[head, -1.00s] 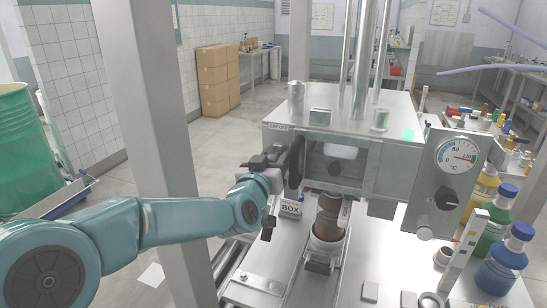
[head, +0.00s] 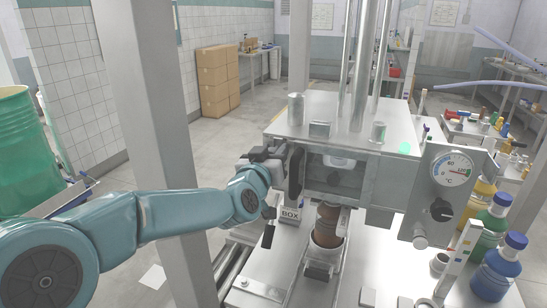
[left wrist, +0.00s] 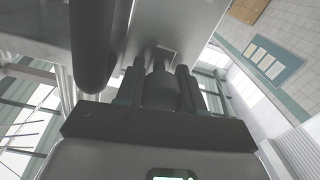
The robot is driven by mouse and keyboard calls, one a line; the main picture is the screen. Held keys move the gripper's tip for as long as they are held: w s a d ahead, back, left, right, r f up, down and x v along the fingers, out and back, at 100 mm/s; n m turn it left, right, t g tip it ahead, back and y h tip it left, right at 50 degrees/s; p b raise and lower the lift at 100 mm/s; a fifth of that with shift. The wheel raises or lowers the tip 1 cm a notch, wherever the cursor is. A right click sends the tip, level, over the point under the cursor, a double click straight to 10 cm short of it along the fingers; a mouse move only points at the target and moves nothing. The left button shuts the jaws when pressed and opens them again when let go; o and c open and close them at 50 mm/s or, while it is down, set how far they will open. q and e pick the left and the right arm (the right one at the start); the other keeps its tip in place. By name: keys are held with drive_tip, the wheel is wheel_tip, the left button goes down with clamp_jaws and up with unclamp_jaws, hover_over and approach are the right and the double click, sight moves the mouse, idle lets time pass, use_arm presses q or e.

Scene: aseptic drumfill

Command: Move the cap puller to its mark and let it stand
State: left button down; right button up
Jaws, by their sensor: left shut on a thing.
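My left gripper (head: 272,154) is at the left side of the steel machine housing (head: 345,120), just left of a dark round disc (head: 296,172). In the left wrist view its fingers (left wrist: 158,88) are shut on a dark grey rounded piece (left wrist: 160,92), which I take to be the cap puller. The head view hides most of it behind the fingers, and I cannot tell whether it touches anything below. I cannot make out its mark. My right gripper is not in view.
A brown cylinder (head: 327,222) stands in a pale cup at the machine's front. A dial gauge box (head: 440,195) and colored bottles (head: 492,225) are at right. A steel post (head: 150,110) rises left.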

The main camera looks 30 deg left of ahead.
use_arm(q)
drive_tip(key=c, duration=1)
unclamp_jaws()
drive_tip(key=shift+s, duration=0.1)
drive_tip(key=shift+s+d+f+b, duration=0.1)
drive_tip(key=shift+s+b, duration=0.15)
drive_tip(key=shift+b, duration=0.05)
drive_tip(key=v, duration=1.5)
drive_tip(key=shift+s+b, duration=0.4)
